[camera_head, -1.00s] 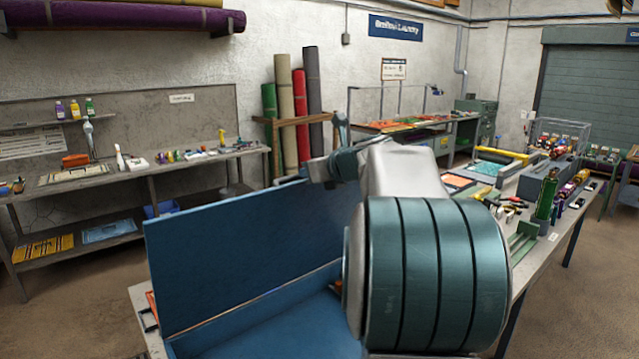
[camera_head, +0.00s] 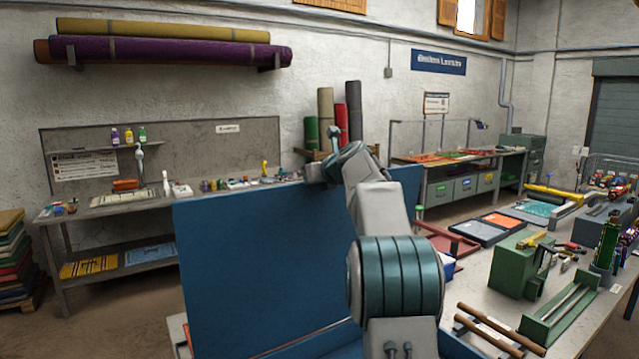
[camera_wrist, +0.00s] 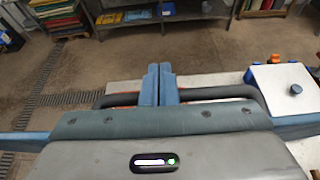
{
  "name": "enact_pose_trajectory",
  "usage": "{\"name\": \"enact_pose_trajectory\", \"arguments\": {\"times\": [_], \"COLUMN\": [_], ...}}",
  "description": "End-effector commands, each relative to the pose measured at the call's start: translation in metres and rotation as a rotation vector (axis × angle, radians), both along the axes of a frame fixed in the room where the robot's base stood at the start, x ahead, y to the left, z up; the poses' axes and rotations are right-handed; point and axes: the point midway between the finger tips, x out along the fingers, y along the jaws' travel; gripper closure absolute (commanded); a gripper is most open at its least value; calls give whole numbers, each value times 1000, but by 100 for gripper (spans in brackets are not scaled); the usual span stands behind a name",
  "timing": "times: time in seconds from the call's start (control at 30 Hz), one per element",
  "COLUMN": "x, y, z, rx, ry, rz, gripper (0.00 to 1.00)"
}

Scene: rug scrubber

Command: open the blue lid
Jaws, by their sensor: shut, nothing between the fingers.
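The blue lid (camera_head: 270,270) stands raised, close to upright, at the rear of a blue box (camera_head: 455,345) in the head view. My arm reaches over the box to the lid's top edge, and my fingertips are hidden in that view. In the wrist view my gripper (camera_wrist: 159,84) has its two blue fingers together with nothing between them. A dark curved bar (camera_wrist: 215,92) runs across behind the fingers; I cannot tell whether they touch it. Blue surfaces show at both sides of the wrist view, probably part of the lid.
A crowded table lies to the right, with a green box (camera_head: 515,265), a green rack (camera_head: 560,315) and brown rods (camera_head: 500,330). A workbench (camera_head: 80,215) stands along the back wall. A white box (camera_wrist: 285,88) stands at the wrist view's right. Open floor (camera_wrist: 215,50) lies beyond my fingers.

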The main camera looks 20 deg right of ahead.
Motion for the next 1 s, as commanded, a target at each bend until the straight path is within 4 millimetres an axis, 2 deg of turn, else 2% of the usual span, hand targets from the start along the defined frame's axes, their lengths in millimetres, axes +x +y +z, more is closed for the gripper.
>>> {"name": "enact_pose_trajectory", "arguments": {"times": [0.23,0.73,0.87,1.0], "x": [12,13,7,-10], "y": [3,4,2,0], "z": [-3,-5,-4,3], "rx": [1,3,2,1], "ry": [6,10,8,5], "rz": [2,4,3,2], "gripper": [100,100,100,100]}}
